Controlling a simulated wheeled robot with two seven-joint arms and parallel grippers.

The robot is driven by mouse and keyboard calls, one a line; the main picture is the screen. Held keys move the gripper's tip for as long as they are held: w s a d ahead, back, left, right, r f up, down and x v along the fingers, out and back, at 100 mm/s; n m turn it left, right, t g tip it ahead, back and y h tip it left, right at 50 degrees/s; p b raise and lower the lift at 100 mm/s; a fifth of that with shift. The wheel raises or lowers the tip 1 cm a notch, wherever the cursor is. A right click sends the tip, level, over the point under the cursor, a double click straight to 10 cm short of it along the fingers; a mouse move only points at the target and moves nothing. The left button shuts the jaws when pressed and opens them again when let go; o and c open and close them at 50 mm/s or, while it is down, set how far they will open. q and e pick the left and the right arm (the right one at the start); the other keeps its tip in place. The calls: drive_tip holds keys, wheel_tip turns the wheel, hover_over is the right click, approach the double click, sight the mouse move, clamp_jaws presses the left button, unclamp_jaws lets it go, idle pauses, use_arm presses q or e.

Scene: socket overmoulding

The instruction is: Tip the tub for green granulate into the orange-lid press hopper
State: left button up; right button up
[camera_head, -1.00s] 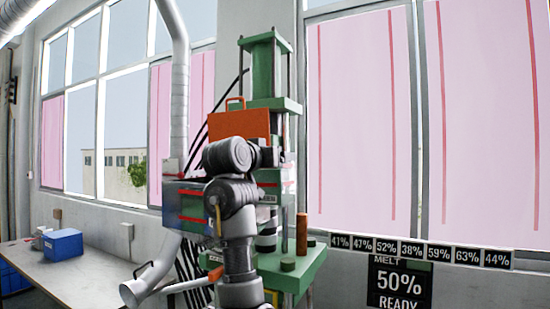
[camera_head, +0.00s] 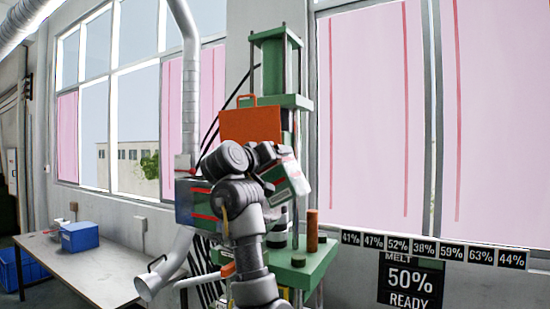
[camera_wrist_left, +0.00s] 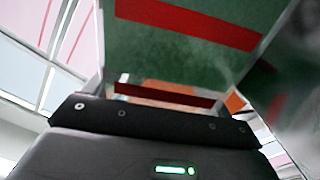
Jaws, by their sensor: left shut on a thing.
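The tub (camera_head: 286,182), pale with green and red bands, is tilted in the head view, in front of the green press. My left gripper (camera_head: 272,158) is shut on it; the arm hides the fingertips. The orange lid (camera_head: 250,125), with a handle on top, stands upright behind my arm. A box with red stripes (camera_head: 190,203) below it looks like part of the press hopper, and its opening is hidden. In the left wrist view, a green surface with red bands (camera_wrist_left: 190,45) lies beyond a dark gripper part; I cannot tell whether it is tub or hopper. My right gripper is out of view.
The green press (camera_head: 276,60) rises behind my arm, with a brown cylinder (camera_head: 312,230) on its lower plate. A silver duct (camera_head: 165,265) stands left. A table (camera_head: 85,268) with a blue bin (camera_head: 80,237) is further left. A display (camera_head: 410,283) reads 50% READY.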

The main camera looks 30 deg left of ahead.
use_arm(q)
drive_tip(key=shift+a+r+n+p, duration=0.15)
drive_tip(key=shift+a+n+p, duration=0.2)
drive_tip(key=shift+n+p, duration=0.5)
drive_tip(key=shift+a+r+n+p, duration=0.25)
drive_tip(key=shift+a+n+p, duration=0.35)
drive_tip(key=shift+n, duration=0.25)
drive_tip(key=shift+a+r+n+p, duration=0.2)
drive_tip(key=shift+a+n+p, duration=0.25)
drive_tip(key=shift+n+p, duration=0.3)
drive_tip(key=shift+f, duration=0.1)
drive_tip(key=shift+s, duration=0.1)
drive_tip(key=shift+s+a, duration=0.15)
drive_tip(key=shift+a+r+n, duration=0.15)
drive_tip(key=shift+a+n, duration=0.4)
drive_tip(key=shift+a+r+n, duration=0.15)
drive_tip(key=shift+a+n, duration=0.35)
idle(0.3)
drive_tip(key=shift+a+r+n+b, duration=0.15)
drive_tip(key=shift+a+n, duration=0.25)
drive_tip(key=shift+a, duration=0.45)
drive_tip(key=shift+a+f+n+b, duration=0.15)
drive_tip(key=shift+a+n, duration=0.25)
drive_tip(key=shift+a, duration=0.4)
idle(2.2)
